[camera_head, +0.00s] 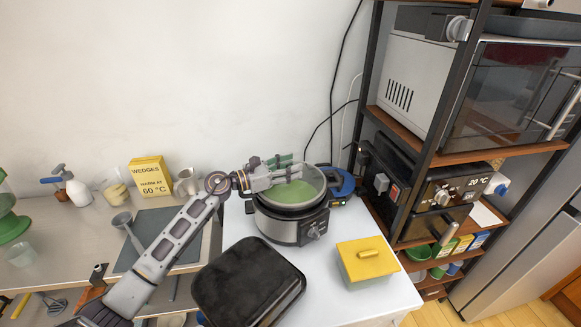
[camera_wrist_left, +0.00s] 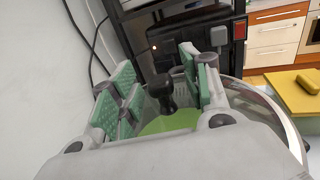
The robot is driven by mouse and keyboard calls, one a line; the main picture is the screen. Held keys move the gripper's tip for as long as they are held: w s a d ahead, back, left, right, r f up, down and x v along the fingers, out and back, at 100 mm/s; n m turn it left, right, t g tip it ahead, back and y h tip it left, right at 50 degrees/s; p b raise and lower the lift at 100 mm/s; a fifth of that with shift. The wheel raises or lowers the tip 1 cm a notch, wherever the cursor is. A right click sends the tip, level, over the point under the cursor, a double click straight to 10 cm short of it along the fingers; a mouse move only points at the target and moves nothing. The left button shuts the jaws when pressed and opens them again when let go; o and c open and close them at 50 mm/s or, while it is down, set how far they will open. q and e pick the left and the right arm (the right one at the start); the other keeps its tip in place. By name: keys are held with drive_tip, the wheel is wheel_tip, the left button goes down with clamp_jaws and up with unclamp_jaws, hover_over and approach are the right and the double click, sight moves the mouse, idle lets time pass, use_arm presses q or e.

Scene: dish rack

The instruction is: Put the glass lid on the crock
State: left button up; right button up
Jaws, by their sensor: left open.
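The crock (camera_head: 284,228) is a grey and black cooker with a front dial, standing on the white counter beside the shelf; green content shows inside. The clear glass lid (camera_head: 319,186) is over the crock's top; I cannot tell whether it sits fully level on the rim. Its glass edge (camera_wrist_left: 281,108) and black knob (camera_wrist_left: 162,92) show in the left wrist view. My left gripper (camera_head: 290,168) is open above the lid, with its green-padded fingers on either side of the knob. The fingers hide the knob in the head view. My right gripper is not in view.
A black tray (camera_head: 247,283) lies in front of the crock, and a yellow-lidded box (camera_head: 367,261) stands to its right. A blue round object (camera_head: 342,181) is close behind right. The shelf rack (camera_head: 440,158) rises at the right. A yellow wedges box (camera_head: 151,177) stands at left.

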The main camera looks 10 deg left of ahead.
use_arm(q)
drive_tip(key=shift+v, duration=5.8)
